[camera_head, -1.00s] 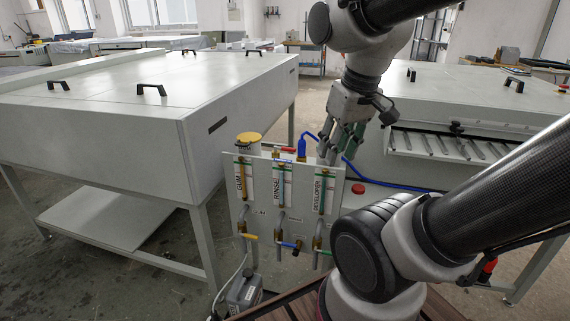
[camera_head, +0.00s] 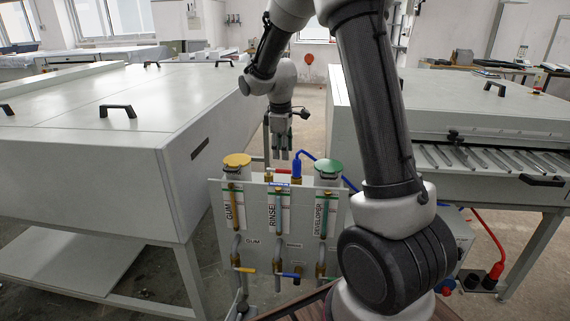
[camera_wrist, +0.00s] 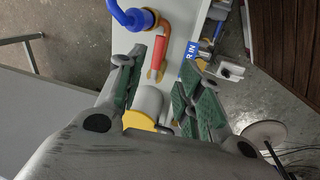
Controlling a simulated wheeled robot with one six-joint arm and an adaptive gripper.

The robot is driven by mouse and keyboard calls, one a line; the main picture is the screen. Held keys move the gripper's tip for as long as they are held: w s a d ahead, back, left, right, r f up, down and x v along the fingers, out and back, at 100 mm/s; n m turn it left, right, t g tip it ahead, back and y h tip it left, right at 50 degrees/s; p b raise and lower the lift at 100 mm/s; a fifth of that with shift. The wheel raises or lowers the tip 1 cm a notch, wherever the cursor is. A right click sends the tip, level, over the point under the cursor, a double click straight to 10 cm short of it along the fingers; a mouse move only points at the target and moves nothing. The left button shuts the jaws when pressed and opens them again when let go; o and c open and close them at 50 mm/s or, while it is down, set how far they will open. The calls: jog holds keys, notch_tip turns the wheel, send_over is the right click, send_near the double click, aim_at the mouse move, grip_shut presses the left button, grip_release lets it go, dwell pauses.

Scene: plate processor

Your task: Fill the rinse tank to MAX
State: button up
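The grey panel (camera_head: 258,252) carries GUM, RINSE and DEVELOPER labels, each beside an upright tube. The rinse tube (camera_head: 279,212) is in the middle; its level and any MAX mark are too small to read. Below it is a blue valve handle (camera_head: 291,275). A blue fitting (camera_head: 296,168) with a blue hose stands behind the panel top. In the wrist view a red lever (camera_wrist: 136,50) lies beside this fitting, near a partly cut-off "R IN" label (camera_wrist: 189,72). My gripper (camera_head: 283,153) is open and empty, pointing down above and behind the panel; its fingers (camera_wrist: 160,82) straddle the space near the red lever.
A yellow cap (camera_head: 237,160) and a green cap (camera_head: 328,168) top the neighbouring tanks. A yellow handle (camera_head: 245,270) sits left of the blue one.

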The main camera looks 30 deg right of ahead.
aim_at(283, 170)
jog(key=shift+n, duration=0.6)
jog(key=f, duration=0.2)
jog(key=w+f, duration=0.1)
jog(key=f, duration=0.2)
jog(key=d+f, duration=0.1)
jog(key=f, duration=0.1)
jog(key=shift+w+f, duration=0.3)
jog(key=shift+f, duration=0.05)
grip_shut()
jog(key=shift+a, duration=0.1)
